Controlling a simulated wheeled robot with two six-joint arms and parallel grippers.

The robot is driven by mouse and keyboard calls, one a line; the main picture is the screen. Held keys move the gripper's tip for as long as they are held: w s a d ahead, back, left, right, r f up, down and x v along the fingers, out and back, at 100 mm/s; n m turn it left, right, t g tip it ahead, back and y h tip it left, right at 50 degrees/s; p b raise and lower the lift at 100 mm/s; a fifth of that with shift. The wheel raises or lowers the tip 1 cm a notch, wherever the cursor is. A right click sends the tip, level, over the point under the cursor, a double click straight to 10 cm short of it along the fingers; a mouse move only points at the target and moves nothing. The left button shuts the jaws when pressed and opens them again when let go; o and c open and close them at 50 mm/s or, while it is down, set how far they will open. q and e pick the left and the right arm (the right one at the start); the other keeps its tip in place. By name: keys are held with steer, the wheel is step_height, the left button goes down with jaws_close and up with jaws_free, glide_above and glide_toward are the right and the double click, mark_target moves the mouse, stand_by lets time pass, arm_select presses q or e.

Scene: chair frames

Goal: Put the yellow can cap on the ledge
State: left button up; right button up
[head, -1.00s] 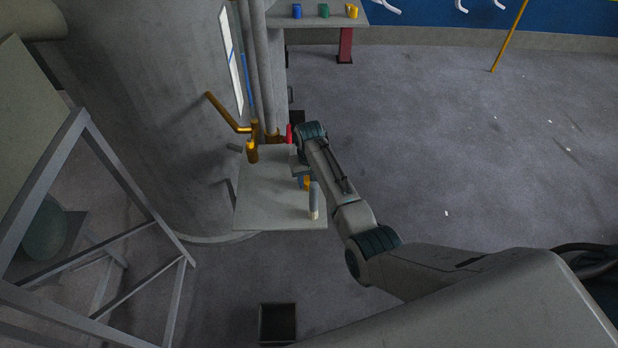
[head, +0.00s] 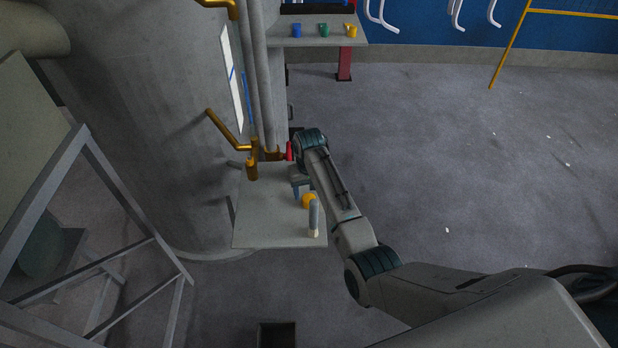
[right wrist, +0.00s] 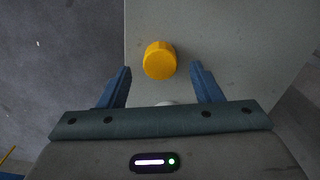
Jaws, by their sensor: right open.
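The yellow can cap (head: 308,201) sits on the grey ledge (head: 265,225), near the ledge's right side. It also shows in the right wrist view (right wrist: 160,60), ahead of and centred between my fingertips. My right gripper (head: 297,187) is open and empty, just behind the cap and apart from it. Its two blue fingers show spread in the right wrist view (right wrist: 163,80). A pale round thing shows low between them, mostly hidden. My left gripper is not in view.
A grey cylinder (head: 314,215) stands by the ledge's front right corner, close to the cap. Golden pipes (head: 252,165) and a red part (head: 289,151) rise behind the ledge. A back shelf (head: 310,40) holds small coloured cups. Left ledge surface is clear.

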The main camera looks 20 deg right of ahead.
mark_target(309, 199)
step_height(309, 199, up, 9)
steer(key=b, duration=0.1)
steer(key=shift+f, duration=0.2)
